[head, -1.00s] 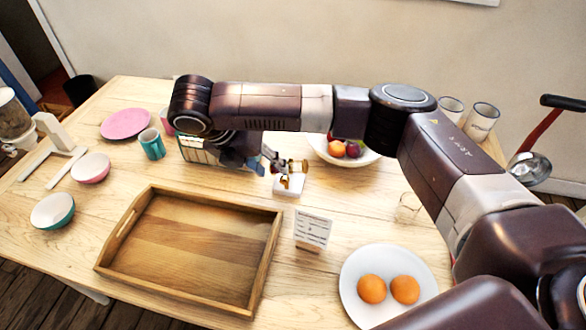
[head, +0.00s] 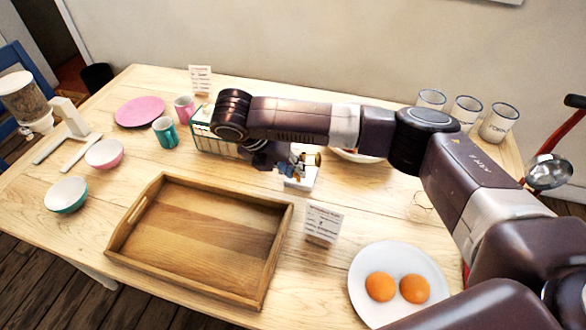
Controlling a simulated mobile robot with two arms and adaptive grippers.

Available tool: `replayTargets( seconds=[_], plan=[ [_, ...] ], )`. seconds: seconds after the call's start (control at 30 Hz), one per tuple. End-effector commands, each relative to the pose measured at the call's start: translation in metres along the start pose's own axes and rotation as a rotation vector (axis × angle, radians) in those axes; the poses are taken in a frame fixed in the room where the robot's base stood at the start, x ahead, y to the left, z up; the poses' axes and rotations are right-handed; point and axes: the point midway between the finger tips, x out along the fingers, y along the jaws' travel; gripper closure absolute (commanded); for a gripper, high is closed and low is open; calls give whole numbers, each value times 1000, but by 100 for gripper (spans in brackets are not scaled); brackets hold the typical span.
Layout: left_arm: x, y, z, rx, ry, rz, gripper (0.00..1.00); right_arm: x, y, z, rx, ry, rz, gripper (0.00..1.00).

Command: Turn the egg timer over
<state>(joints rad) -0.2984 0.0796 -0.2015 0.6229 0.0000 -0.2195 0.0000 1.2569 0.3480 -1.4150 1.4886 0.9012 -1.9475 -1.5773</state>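The egg timer (head: 317,158) is small, with brass-coloured ends, near the middle of the table. It looks tilted, one brass end facing right, just above a small white block (head: 301,180). My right gripper (head: 299,164) reaches it from the left and appears shut around its middle. The fingers and wrist hide part of the timer, so its exact tilt is hard to tell. My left gripper is not in view.
A wooden tray (head: 122,250) lies in front, with a small printed card (head: 322,223) beside it. A rack (head: 205,142) stands behind my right wrist. A fruit bowl is mostly hidden.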

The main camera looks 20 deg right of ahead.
Motion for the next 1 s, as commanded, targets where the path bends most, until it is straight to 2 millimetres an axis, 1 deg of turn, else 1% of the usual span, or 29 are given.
replayTargets(
  seconds=[0.03,0.1,0.27,0.37,0.57,0.8,1.0],
  plan=[
    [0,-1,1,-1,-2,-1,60,0,0,0,0,0,0,94],
    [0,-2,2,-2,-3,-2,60,0,0,0,0,0,1,100],
    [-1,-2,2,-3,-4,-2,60,-1,0,0,1,0,3,100],
    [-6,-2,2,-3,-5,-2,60,-2,-1,0,5,1,16,100],
    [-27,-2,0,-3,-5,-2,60,-5,-6,1,35,3,89,100],
    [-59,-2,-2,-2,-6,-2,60,-4,-10,1,101,2,247,100],
    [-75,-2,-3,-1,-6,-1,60,-1,-13,0,159,2,382,100]
  ],
)
